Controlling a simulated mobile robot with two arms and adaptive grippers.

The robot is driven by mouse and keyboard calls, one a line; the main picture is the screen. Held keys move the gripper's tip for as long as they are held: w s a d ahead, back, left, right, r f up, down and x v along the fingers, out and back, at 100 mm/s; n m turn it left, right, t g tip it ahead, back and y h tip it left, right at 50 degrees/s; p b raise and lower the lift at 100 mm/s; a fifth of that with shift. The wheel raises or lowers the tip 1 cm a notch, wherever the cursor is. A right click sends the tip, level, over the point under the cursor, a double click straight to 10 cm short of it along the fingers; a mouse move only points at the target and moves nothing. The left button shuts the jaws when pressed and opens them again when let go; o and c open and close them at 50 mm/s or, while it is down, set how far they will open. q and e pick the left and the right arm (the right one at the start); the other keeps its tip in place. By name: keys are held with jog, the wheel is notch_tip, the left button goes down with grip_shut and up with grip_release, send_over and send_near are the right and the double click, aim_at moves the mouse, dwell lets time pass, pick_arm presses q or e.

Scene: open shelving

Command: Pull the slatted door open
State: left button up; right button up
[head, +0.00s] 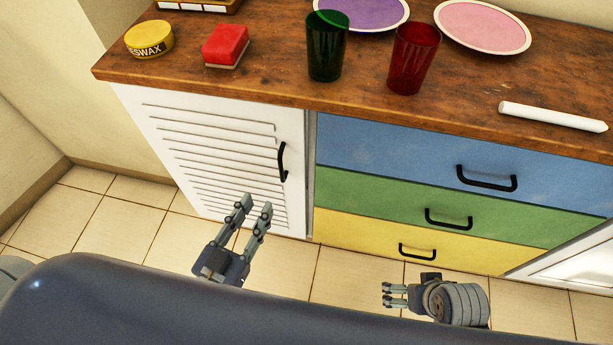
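The white slatted door (225,150) is at the left of the cabinet front and looks shut. Its black handle (282,162) is a vertical bar near the door's right edge. My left gripper (257,208) is in front of the lower part of the door, with its fingers apart and nothing between them. It is below and left of the handle and apart from it. My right gripper (386,294) is low over the floor in front of the drawers, its fingers pointing left. Its fingers look apart, with nothing between them.
Blue (400,160), green (400,200) and yellow (370,247) drawers with black handles are right of the door. The wooden top (270,85) holds a green cup (326,50), a red cup (412,60), a sponge (226,44), a beeswax tin (150,38), plates and a candle (550,116).

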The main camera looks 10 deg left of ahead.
aim_at(280, 168)
pick_arm(q)
jog(key=x, duration=1)
jog(key=shift+w+d+r+b, duration=0.15)
jog(key=shift+w+r+b, duration=0.15)
jog(key=shift+w, duration=0.1)
pick_arm(e)
jog(key=v, duration=0.3)
jog(key=shift+w+r, duration=0.15)
jog(key=shift+r, duration=0.25)
pick_arm(q)
jog(key=shift+c, duration=0.3)
grip_shut()
pick_arm(e)
jog(key=shift+f, duration=0.1)
